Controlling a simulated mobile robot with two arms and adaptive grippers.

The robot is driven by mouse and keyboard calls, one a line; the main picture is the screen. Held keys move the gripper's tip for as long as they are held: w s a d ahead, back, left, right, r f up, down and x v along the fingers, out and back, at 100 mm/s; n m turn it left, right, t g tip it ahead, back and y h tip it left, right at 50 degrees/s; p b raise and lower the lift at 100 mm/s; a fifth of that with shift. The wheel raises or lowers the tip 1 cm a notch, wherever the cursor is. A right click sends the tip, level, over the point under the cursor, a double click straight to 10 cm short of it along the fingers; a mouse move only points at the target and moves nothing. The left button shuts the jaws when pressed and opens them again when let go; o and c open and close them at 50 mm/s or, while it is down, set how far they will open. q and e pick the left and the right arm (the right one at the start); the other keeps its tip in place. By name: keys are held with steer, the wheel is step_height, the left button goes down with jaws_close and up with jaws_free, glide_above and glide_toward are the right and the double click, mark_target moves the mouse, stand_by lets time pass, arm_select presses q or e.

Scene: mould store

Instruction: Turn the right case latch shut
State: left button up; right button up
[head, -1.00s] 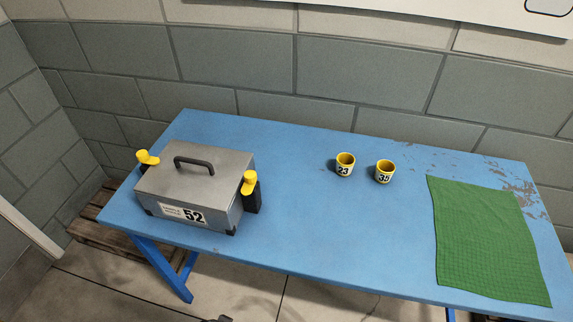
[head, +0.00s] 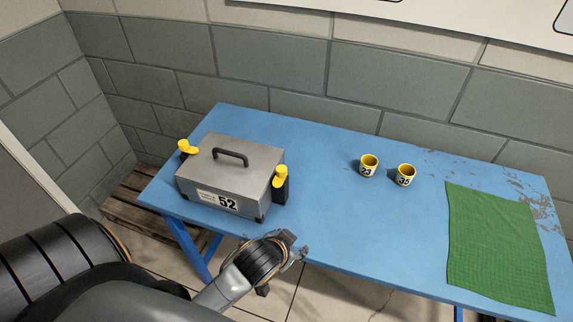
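The grey case (head: 215,170) stands on the left part of the blue table, with a dark handle on its lid and a label reading 52 on its front. Its right latch (head: 281,177) is a yellow lever on a black mount at the right side. Its left latch (head: 187,147) is a similar yellow lever at the left side. My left gripper (head: 297,247) is at the table's front edge, in front of and below the right latch, apart from it. Its fingers are small and turned away, so their opening is unclear. My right gripper is not in view.
Two yellow-rimmed cups, 23 (head: 368,171) and 35 (head: 405,179), stand mid-table on the blue table (head: 330,215). A green cloth (head: 500,245) lies at the right. A wooden pallet (head: 130,208) is on the floor at left. The table between case and cups is clear.

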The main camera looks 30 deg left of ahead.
arm_select(q)
steer(key=w+d+r+m+t+h, duration=0.25)
steer(key=w+r+t, duration=0.25)
steer(key=w+r, duration=0.4)
steer(key=w+d+r+m+t+h, duration=0.1)
steer(key=w+d+r+m+t, duration=0.15)
steer(key=w+r+t, duration=0.6)
steer(key=d+r+m+g+h, duration=0.4)
steer(key=d+r+m+h, duration=0.3)
steer(key=r, duration=0.4)
steer(key=s+d+r+m+g+h, duration=0.2)
steer(key=d+r+m+g+h, duration=0.15)
steer(key=d+h, duration=0.2)
steer(key=m+g+y+p, duration=0.2)
steer(key=m+g+y, duration=0.5)
steer(key=g+y, duration=0.8)
glide_above(282, 168)
step_height(282, 168, down, 9)
steer(key=shift+t, duration=0.4)
step_height(282, 168, down, 13)
steer(key=p, duration=0.3)
steer(key=shift+s+f, duration=0.1)
steer(key=shift+f, duration=0.1)
